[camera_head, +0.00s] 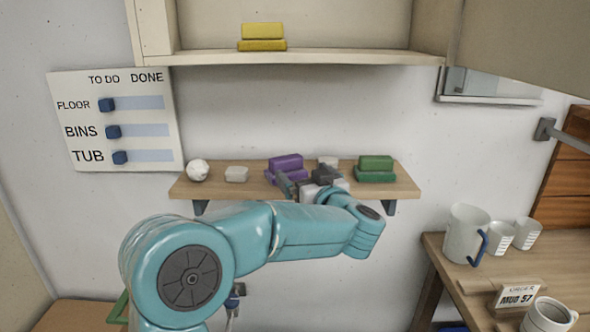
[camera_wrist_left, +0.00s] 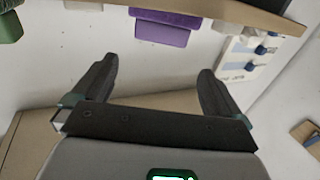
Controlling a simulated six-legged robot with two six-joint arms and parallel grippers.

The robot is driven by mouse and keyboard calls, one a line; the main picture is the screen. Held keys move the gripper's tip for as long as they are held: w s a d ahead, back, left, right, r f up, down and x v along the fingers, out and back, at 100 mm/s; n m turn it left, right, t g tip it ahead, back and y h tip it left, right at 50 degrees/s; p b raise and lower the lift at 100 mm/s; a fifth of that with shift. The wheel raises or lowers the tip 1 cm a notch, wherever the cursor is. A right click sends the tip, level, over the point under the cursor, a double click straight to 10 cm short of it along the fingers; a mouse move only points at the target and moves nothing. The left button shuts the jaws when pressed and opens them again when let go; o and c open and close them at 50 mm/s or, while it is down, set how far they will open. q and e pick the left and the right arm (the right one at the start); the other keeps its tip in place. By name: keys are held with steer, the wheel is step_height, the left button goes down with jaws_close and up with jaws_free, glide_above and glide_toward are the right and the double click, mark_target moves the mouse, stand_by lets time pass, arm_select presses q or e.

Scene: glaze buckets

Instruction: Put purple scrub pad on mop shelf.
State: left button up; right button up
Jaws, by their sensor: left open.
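Two purple scrub pads (camera_head: 285,162) lie stacked on the wooden wall shelf (camera_head: 229,187), left of the green pads. They also show at the top of the left wrist view (camera_wrist_left: 162,27). My left gripper (camera_head: 290,182) is at the shelf's front, just before the purple pads, its arm coming in from the left. In the left wrist view the left gripper (camera_wrist_left: 158,72) has its fingers wide apart with nothing between them, the purple pads beyond the tips. No label marks which shelf is the mop shelf. My right gripper is out of view.
Green pads (camera_head: 376,164), a white ball (camera_head: 197,170) and a pale block (camera_head: 236,174) share the shelf. Above is an open cabinet (camera_head: 340,57) with yellow pads (camera_head: 262,38). A pitcher (camera_head: 466,236) and cups stand on the right-hand table (camera_head: 440,243).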

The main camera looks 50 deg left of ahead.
arm_select(q)
steer(key=w+d+f+m+t+h, duration=0.2)
steer(key=w+d+f+m+h, duration=0.15)
steer(key=d+f, duration=0.45)
steer(key=w+d+f+m+t+h, duration=0.25)
steer(key=d+f+h, duration=0.25)
steer(key=f, duration=0.7)
steer(key=w+d+f+m+t+h, duration=0.2)
steer(key=w+d+f+m+h, duration=0.3)
steer(key=f, duration=0.6)
steer(key=s+d+f+m+g+h, duration=0.1)
steer(key=s+d+f+g+h, duration=0.35)
steer(key=s+d+f, duration=0.95)
steer(key=s+d+f+g+h, duration=0.1)
steer(key=s+d+f+g, duration=0.1)
steer(key=s, duration=0.6)
steer(key=s+d+f+g+h, duration=0.2)
steer(key=s+d+f+g, duration=0.1)
steer(key=s, duration=0.5)
step_height(320, 180, down, 3)
steer(key=shift+s+d+r+m+g, duration=0.15)
steer(key=shift+m+g, duration=0.25)
steer(key=shift+g, duration=0.4)
steer(key=shift+s, duration=0.1)
